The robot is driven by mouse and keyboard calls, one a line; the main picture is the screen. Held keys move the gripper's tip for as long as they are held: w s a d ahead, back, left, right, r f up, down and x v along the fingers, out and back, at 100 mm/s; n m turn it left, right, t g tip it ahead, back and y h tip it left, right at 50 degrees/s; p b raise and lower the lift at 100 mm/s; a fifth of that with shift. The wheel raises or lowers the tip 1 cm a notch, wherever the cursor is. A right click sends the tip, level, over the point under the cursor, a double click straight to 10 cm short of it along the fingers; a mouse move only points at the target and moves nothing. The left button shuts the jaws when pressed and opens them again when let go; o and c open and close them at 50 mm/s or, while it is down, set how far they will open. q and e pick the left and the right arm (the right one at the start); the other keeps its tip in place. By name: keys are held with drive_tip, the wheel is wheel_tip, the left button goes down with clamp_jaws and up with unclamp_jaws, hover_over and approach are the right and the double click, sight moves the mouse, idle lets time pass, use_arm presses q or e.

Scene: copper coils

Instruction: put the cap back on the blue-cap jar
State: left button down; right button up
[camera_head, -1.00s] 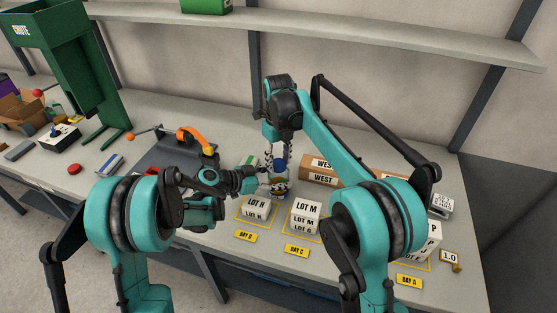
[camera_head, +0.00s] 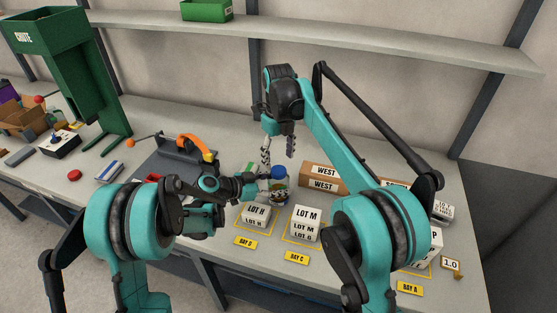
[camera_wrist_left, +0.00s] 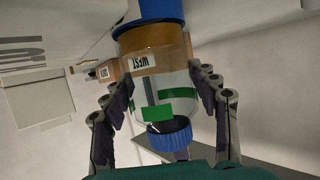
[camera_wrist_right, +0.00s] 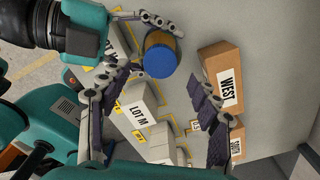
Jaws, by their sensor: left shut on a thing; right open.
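The jar (camera_head: 279,188) is held upright off to the right end of my left gripper (camera_head: 264,190), which is shut around its side. Its blue cap (camera_head: 279,172) sits on top of the jar. In the left wrist view the jar (camera_wrist_left: 150,45) is between the fingers, with the blue cap (camera_wrist_left: 148,10) at its end. In the right wrist view the cap (camera_wrist_right: 160,62) is seen from above, covering the jar mouth. My right gripper (camera_head: 278,148) is open and empty just above the cap, its fingers apart. Whether the cap is fully seated cannot be told.
White LOT H (camera_head: 256,215) and LOT M (camera_head: 306,222) boxes stand close in front of the jar. A grey tray with an orange handle (camera_head: 194,146) is at left. The table behind the jar is clear.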

drive_tip(key=shift+c, duration=0.4)
drive_tip(key=n, duration=0.4)
drive_tip(key=shift+r+n, duration=0.2)
drive_tip(key=shift+n, duration=0.2)
drive_tip(key=n, duration=0.4)
drive_tip(key=shift+r+n, duration=0.15)
drive_tip(key=shift+n, duration=0.15)
drive_tip(key=n, duration=0.4)
drive_tip(key=shift+r+n, duration=0.2)
drive_tip(key=shift+n, duration=0.2)
drive_tip(key=n, duration=0.4)
drive_tip(key=shift+r+n, duration=0.2)
drive_tip(key=shift+n, duration=0.2)
drive_tip(key=n, duration=0.4)
drive_tip(key=shift+r+n, duration=0.2)
drive_tip(key=shift+n, duration=0.1)
drive_tip(key=n, duration=0.5)
drive_tip(key=shift+r, duration=0.2)
drive_tip(key=n, duration=0.4)
drive_tip(key=shift+r+n, duration=0.2)
drive_tip(key=shift+n, duration=0.1)
drive_tip(key=n, duration=0.5)
drive_tip(key=shift+r, duration=0.2)
